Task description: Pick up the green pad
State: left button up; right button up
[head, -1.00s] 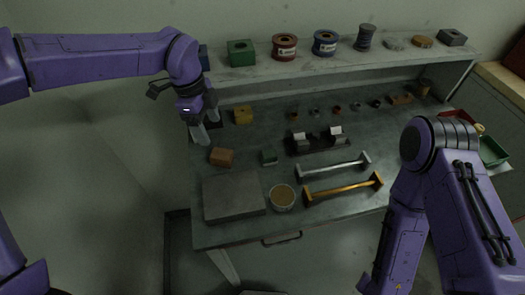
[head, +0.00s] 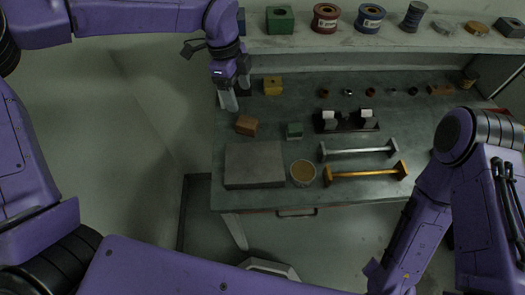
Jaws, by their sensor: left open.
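A small green block (head: 294,130), which looks like the green pad, lies on the grey workbench (head: 270,215) in the head view, right of a brown block (head: 246,125). A larger green block with a hole in its top (head: 280,19) stands on the shelf above. My left gripper (head: 229,101) points down, open and empty, over the bench's left edge, up and left of the small green block and apart from it. My right arm comes in at the right; its gripper is out of view.
A grey slab (head: 255,165), a round tub (head: 303,173), a silver handle bar (head: 358,151) and an orange one (head: 366,173) lie towards the front. A black holder (head: 346,122) and a yellow block (head: 272,86) stand behind. Spools line the shelf (head: 400,42).

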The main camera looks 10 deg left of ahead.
aim_at(294, 132)
jog(key=k, duration=0.5)
jog(key=z, duration=2.6)
jog(key=i, duration=1.3)
jog(key=u, duration=2.7)
